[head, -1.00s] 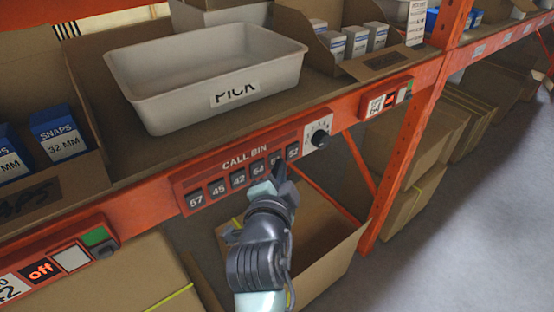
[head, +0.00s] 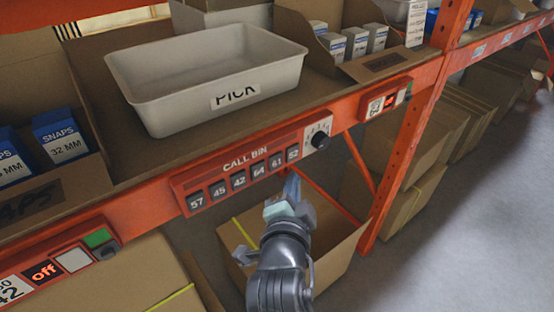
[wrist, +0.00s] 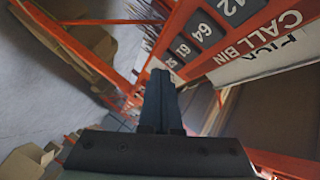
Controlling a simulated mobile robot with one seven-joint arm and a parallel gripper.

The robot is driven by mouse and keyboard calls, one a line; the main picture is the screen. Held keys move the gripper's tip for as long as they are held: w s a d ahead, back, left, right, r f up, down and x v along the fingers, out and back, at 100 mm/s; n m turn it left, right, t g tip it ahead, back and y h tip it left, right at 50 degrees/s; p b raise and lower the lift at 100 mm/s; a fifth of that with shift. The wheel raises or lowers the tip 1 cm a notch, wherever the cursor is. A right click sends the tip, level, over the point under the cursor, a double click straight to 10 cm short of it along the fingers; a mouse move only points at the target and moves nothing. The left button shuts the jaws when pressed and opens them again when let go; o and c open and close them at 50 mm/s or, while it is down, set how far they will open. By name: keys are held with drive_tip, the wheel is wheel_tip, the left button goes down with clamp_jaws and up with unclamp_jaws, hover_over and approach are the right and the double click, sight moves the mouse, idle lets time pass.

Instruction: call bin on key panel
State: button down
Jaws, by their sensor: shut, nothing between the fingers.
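The key panel (head: 245,150) is a red strip marked CALL BIN on the orange shelf beam. Its dark keys read, left to right, 57 (head: 196,201), 45 (head: 218,190), 42 (head: 238,180), 64 (head: 259,170), 61 (head: 276,161) and 52 (head: 293,153). All key faces show in the head view. My gripper (head: 292,182) is shut and empty, its tips just below keys 61 and 52. In the wrist view, the shut fingers (wrist: 160,80) point up beside the panel, with key 64 (wrist: 202,31) and key 61 (wrist: 183,50) nearby. Contact with the panel is not evident.
A white PICK tote (head: 205,75) stands on the shelf above. An open cardboard box (head: 335,245) lies below, behind my gripper. An orange rack post (head: 405,160) rises to the right. Clear floor (head: 470,210) lies beyond.

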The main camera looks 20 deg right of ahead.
drive_tip(key=shift+s+d, duration=0.25)
drive_tip(key=shift+s, duration=0.35)
drive_tip(key=shift+s+d, duration=0.2)
drive_tip(key=shift+s, duration=0.4)
